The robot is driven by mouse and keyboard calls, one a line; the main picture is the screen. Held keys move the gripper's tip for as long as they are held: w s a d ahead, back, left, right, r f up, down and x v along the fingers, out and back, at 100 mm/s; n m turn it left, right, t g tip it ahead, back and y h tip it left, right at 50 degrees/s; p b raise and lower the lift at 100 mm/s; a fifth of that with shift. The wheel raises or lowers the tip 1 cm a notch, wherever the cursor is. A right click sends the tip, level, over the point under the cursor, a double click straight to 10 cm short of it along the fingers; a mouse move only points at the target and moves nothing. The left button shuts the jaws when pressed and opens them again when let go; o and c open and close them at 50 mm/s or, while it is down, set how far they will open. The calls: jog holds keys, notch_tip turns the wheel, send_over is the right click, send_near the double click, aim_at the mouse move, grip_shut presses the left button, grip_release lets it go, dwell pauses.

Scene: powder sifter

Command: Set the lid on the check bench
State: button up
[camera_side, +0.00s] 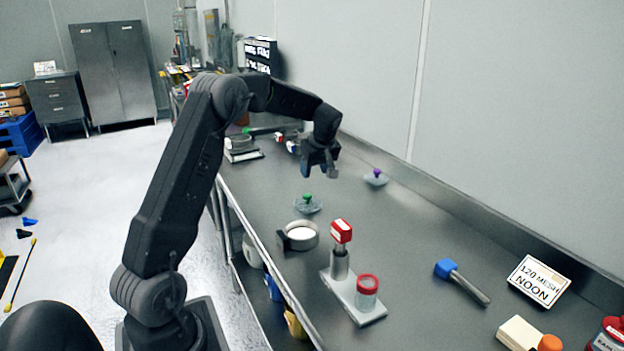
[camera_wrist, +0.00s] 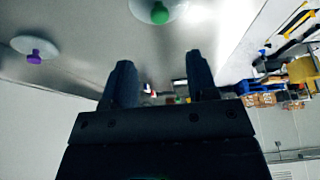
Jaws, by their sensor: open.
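Two clear, shallow lids lie on the grey steel bench (camera_side: 400,245). The lid with a green knob (camera_side: 308,205) is near the bench's front edge, and the lid with a purple knob (camera_side: 376,178) is near the back wall. In the wrist view the green-knobbed lid (camera_wrist: 160,12) is at the top middle and the purple-knobbed lid (camera_wrist: 35,47) at the left. My gripper (camera_side: 320,172) is open and empty above the bench, apart from both lids. Its two fingers (camera_wrist: 161,75) show in the wrist view with nothing held between them. I cannot tell which part is the check bench.
A round pan with white contents (camera_side: 302,235) stands near the front edge. Nearby are a stand with a red-topped post (camera_side: 341,262) and red-lidded jar (camera_side: 367,290), a blue-headed tool (camera_side: 462,281), and a "120 MESH NOON" sign (camera_side: 539,281).

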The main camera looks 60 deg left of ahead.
jog(key=s+d+r+m+t, duration=0.1)
jog(key=s+d+r+m, duration=0.15)
jog(key=d, duration=0.35)
jog(key=s+d+r+m+t+h, duration=0.1)
jog(key=s+d+r+m, duration=0.1)
jog(key=d+r, duration=0.3)
jog(key=s+d+r+m+t, duration=0.1)
jog(key=s+d+r+m, duration=0.15)
jog(key=d, duration=0.45)
jog(key=s+d+f+m+t+h, duration=0.1)
jog(key=s+d+m+t+h, duration=0.1)
jog(key=s+d+m, duration=0.9)
jog(key=s+d+h, duration=0.1)
jog(key=s+d, duration=0.4)
jog(key=s, duration=0.1)
jog(key=shift+s+f+t, duration=0.25)
jog(key=shift+s+t, duration=0.05)
jog(key=shift+s, duration=0.05)
